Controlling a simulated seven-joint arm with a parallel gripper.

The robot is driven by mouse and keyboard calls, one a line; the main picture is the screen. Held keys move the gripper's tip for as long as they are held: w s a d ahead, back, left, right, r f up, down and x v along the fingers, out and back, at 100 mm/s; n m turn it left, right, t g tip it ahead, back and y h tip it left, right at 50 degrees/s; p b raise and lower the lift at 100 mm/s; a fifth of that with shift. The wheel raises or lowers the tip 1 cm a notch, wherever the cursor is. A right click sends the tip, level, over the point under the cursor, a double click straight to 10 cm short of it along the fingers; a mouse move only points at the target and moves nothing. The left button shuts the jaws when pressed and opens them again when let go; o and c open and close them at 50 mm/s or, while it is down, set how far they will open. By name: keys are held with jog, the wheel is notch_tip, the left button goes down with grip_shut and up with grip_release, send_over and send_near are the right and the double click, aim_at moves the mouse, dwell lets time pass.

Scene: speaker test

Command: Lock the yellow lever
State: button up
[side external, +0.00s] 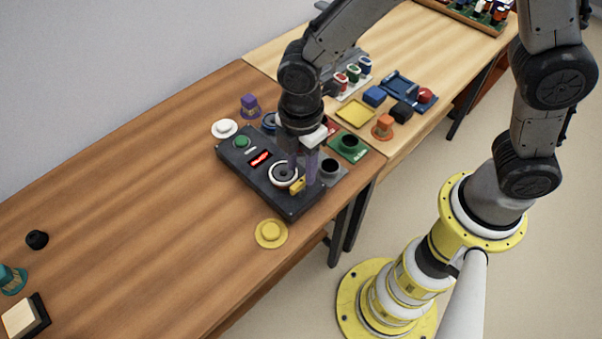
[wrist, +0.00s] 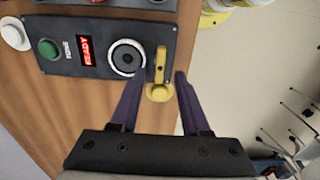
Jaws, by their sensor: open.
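The yellow lever (side external: 297,186) sits at the end of the dark speaker box (side external: 265,187), beside the round ringed speaker. In the wrist view the lever (wrist: 160,64) lies lengthwise along the box end, between my fingertips in the picture. My gripper (side external: 304,172) points down over this end of the box. In the wrist view its two purple fingers (wrist: 157,77) are apart, one on each side of the lever, with nothing held. I cannot tell whether either finger touches it. The far side of the lever is partly hidden by a finger in the side view.
The box carries a green button (side external: 242,141) and a red lit display (side external: 260,158) reading READY. Coloured pieces crowd the table behind my gripper. The table's left part is mostly clear.

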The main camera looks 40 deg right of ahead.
aim_at(301, 180)
jog(key=shift+f, duration=1.7)
grip_shut()
